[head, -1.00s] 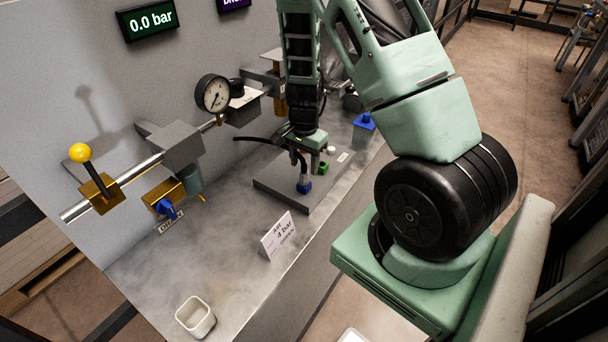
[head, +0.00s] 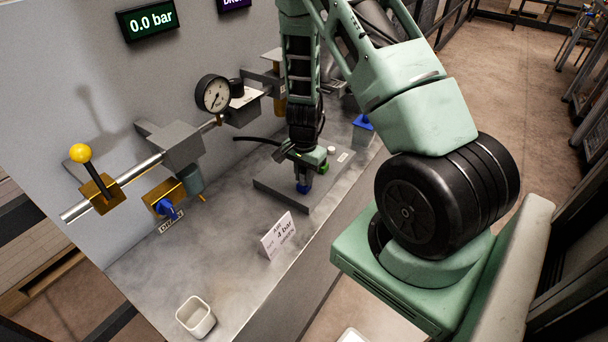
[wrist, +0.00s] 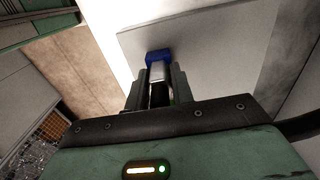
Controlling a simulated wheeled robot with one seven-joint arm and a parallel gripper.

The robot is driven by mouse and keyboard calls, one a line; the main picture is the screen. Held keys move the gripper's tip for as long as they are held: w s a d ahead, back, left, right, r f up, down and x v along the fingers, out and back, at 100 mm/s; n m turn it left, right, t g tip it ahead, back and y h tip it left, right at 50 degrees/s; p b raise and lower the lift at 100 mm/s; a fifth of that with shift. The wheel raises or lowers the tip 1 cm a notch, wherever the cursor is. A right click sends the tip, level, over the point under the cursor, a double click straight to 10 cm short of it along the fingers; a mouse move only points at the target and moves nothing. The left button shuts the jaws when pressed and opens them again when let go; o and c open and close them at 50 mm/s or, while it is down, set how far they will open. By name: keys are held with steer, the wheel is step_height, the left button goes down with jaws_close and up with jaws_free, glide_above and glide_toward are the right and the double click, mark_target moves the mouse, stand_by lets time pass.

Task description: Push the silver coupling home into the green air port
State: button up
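My gripper (head: 302,176) points down over the grey plate in the head view. In the wrist view my gripper (wrist: 159,82) has its fingers closed about the silver coupling (wrist: 158,72), which has a dark lower part between them. The coupling's end is at a blue port (wrist: 158,56), also visible in the head view (head: 303,188); I cannot tell whether it is seated. The green air port (head: 324,168) stands just right of the gripper, partly hidden; only a sliver of green shows between the fingers in the wrist view.
A black hose (head: 257,140) runs left from the gripper. A white round fitting (head: 331,150) stands behind on the plate (head: 270,194). An air sign (head: 278,236) and a white cup (head: 195,317) stand nearer. The display (head: 148,20) reads 0.0 bar.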

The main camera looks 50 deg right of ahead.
jaws_close()
steer(key=shift+r, duration=0.2)
steer(key=shift+r+p, duration=1.4)
steer(key=shift+r, duration=0.05)
step_height(320, 180, up, 4)
steer(key=p, duration=0.3)
steer(key=shift+d, duration=0.1)
